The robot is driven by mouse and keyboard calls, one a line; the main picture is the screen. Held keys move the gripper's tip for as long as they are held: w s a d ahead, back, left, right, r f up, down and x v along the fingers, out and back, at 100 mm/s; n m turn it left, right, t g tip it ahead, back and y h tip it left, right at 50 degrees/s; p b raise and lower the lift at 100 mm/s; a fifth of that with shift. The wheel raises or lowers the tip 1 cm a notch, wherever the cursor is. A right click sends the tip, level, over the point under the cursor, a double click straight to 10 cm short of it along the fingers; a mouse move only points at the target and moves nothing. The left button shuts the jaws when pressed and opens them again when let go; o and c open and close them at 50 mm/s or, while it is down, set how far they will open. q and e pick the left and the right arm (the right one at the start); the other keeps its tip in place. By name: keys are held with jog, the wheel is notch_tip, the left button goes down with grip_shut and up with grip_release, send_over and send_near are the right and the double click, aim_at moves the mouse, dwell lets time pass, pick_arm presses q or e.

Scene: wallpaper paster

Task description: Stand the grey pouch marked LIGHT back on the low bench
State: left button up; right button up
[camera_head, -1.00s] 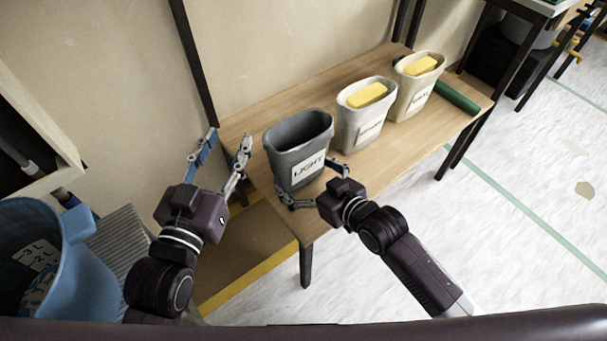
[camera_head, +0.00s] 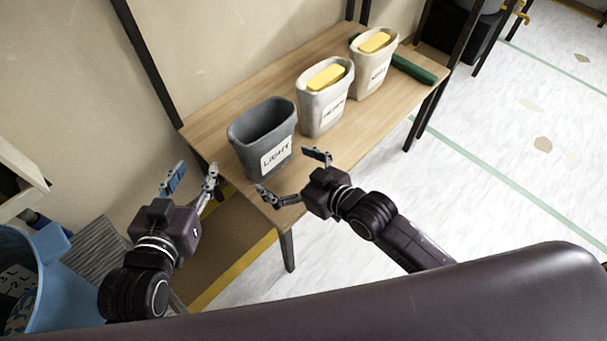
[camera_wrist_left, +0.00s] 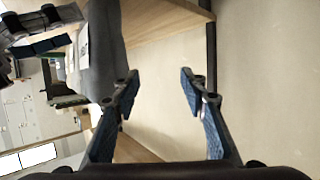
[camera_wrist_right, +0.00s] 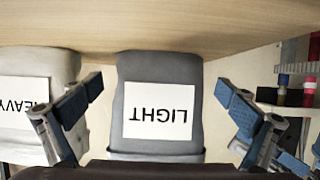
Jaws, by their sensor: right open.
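The grey pouch marked LIGHT (camera_head: 262,136) stands upright on the low bench (camera_head: 222,97), near its left end. It also shows in the right wrist view (camera_wrist_right: 160,70), upside down in the picture, between the finger lines, and at the left of the left wrist view (camera_wrist_left: 101,45). My right gripper (camera_head: 290,176) is open and empty, just in front of the pouch and apart from it. My left gripper (camera_head: 192,180) is open and empty, off the bench's left end. It shows open in the left wrist view (camera_wrist_left: 160,85).
Two cream pouches (camera_head: 322,110) (camera_head: 370,75) with yellow blocks stand right of the grey pouch. A green roll (camera_head: 412,69) lies at the bench's far end. A blue bucket (camera_head: 55,262) is at lower left. Floor right of the bench is clear.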

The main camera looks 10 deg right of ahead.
jog(key=p+v, duration=0.2)
jog(key=v, duration=0.6)
jog(key=shift+s+r+h, duration=0.1)
jog(key=shift+h, duration=0.2)
pick_arm(q)
jog(key=s+a+f+g+y, duration=0.1)
jog(key=s+a+f+g, duration=0.2)
jog(key=s+f+g, duration=0.3)
notch_tip(320, 180, down, 3)
jog(key=s, duration=0.2)
jog(key=shift+s+a+y, duration=0.2)
jog(key=shift+s+y, duration=0.1)
jog(key=shift+y, duration=0.1)
pick_arm(e)
jog(key=s+d+f+m+g+h, duration=0.2)
jog(key=s+d+m+h, duration=0.3)
jog(key=d, duration=0.5)
jog(key=s+g+h, duration=0.1)
jog(key=s, duration=0.1)
jog(key=shift+s, duration=0.25)
pick_arm(q)
jog(key=shift+f, duration=0.1)
